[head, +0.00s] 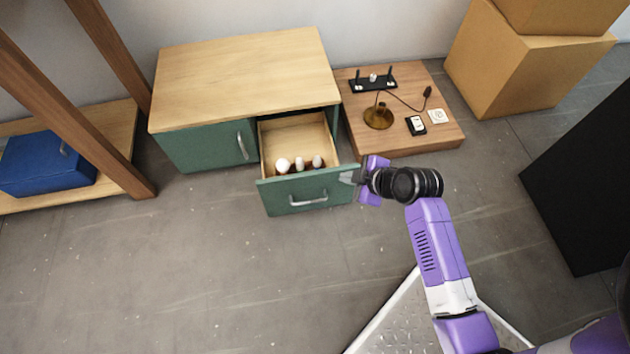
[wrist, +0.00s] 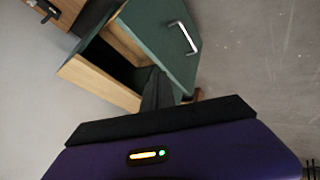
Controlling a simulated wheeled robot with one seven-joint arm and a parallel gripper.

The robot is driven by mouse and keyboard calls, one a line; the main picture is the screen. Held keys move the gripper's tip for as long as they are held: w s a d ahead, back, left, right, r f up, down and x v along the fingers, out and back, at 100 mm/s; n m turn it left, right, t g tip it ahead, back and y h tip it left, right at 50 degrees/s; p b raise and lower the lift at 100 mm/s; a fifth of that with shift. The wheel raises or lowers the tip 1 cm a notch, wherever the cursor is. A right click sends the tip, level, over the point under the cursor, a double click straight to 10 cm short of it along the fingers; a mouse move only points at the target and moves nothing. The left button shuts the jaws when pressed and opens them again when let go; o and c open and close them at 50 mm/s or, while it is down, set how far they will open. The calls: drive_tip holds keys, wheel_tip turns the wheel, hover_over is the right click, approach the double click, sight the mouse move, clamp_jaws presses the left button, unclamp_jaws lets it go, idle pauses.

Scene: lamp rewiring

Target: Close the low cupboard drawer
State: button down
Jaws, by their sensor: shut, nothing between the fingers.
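The low cupboard (head: 250,65) has a light wood top and green fronts. Its right-hand drawer (head: 307,190) is pulled well out, showing a wood interior with several white bulbs (head: 299,164) near the front. The drawer's front is green with a silver bar handle (head: 308,201); the handle also shows in the wrist view (wrist: 182,37). My gripper (head: 348,176) is shut and empty at the right end of the drawer front, near its top edge. In the wrist view the dark fingers (wrist: 158,92) overlap the drawer's edge; I cannot tell whether they touch it.
A low wooden platform (head: 440,138) right of the cupboard carries a lamp base (head: 378,117), a cable and small fittings. Cardboard boxes (head: 520,60) stand at back right. A shelf with a blue box (head: 45,163) is at left. The floor before the drawer is clear.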

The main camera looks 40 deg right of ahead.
drive_tip(key=s+a+f+n+y, duration=0.1)
drive_tip(key=s+a+f+n, duration=0.1)
drive_tip(key=b, duration=0.6)
approach(316, 179)
drive_tip(key=shift+n+g, duration=0.3)
drive_tip(key=shift+g, duration=0.1)
drive_tip(key=shift+w+x, duration=0.2)
drive_tip(key=shift+x, duration=2.15)
drive_tip(key=shift+r, duration=0.15)
